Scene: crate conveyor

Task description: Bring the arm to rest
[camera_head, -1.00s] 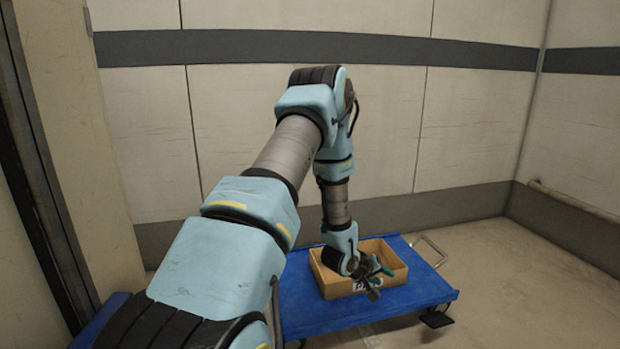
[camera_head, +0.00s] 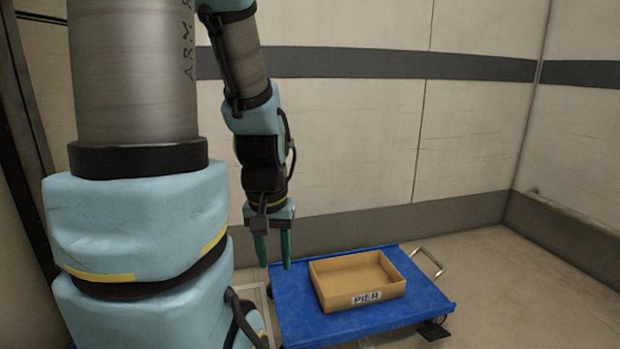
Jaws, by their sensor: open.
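My gripper (camera_head: 272,250) hangs below my arm in the head view, left of the middle. Its two green fingers point down and stand apart, with nothing between them. In the picture it is at the left end of the blue cart and apart from the crate. My upper arm fills the left side of the view and hides what is behind it.
A tan open crate (camera_head: 390,291) with a label reading "PIER" sits on a blue flat cart (camera_head: 300,318). The crate looks empty. The cart has a metal handle (camera_head: 431,262) at its right. Pale panelled walls (camera_head: 350,140) stand behind; bare floor lies at the right.

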